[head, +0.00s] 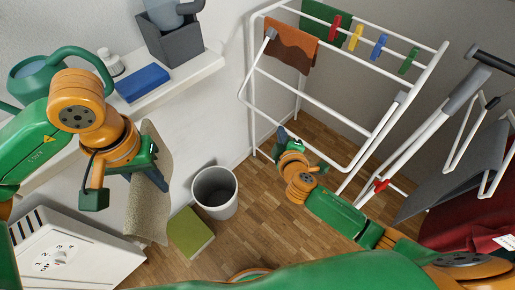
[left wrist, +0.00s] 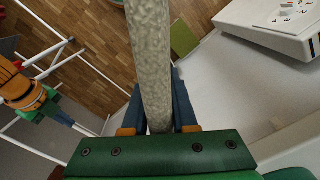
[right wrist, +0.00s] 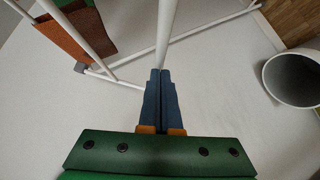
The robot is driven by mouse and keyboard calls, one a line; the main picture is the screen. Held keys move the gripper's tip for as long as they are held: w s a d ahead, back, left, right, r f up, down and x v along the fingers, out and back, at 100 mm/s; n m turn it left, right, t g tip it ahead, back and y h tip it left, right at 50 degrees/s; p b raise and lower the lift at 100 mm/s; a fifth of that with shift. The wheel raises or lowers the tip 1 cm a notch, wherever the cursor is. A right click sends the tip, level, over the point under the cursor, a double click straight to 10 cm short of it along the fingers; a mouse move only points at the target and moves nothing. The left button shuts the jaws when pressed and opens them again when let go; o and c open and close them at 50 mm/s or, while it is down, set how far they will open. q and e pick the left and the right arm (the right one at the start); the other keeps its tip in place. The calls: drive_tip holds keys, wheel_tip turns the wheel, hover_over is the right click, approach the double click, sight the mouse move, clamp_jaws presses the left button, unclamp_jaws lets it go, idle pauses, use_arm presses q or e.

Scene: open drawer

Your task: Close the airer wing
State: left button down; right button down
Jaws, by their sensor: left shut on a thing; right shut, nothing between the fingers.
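The white airer (head: 310,92) stands at the upper right, with a brown cloth, a green cloth and several coloured pegs on it. Its wing (head: 295,137) is a white tube frame angled out and down from the airer's near side. My right gripper (head: 281,136) is shut and empty beside the wing's lower bar. In the right wrist view its fingertips (right wrist: 160,75) line up with a white tube (right wrist: 166,30); I cannot tell whether they touch. My left gripper (head: 153,172) is shut on a speckled beige cloth (head: 152,210), which hangs down and also shows in the left wrist view (left wrist: 150,50).
A shelf (head: 185,80) with a watering can (head: 35,75), a blue block (head: 142,83) and a grey bin is at the upper left. Grey and red cloths hang at right.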

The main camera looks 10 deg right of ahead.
drive_tip(key=w+d+f+n+t+h+b, duration=0.1)
drive_tip(key=w+d+f+n+t+b, duration=0.4)
drive_tip(key=b, duration=1.9)
drive_tip(key=w+d+f+t, duration=0.1)
drive_tip(key=w+d+f, duration=0.2)
drive_tip(key=w+d, duration=0.2)
drive_tip(key=shift+d+n+h+b, duration=0.3)
drive_tip(key=shift+d+n+b, duration=0.1)
drive_tip(key=shift+d, duration=0.85)
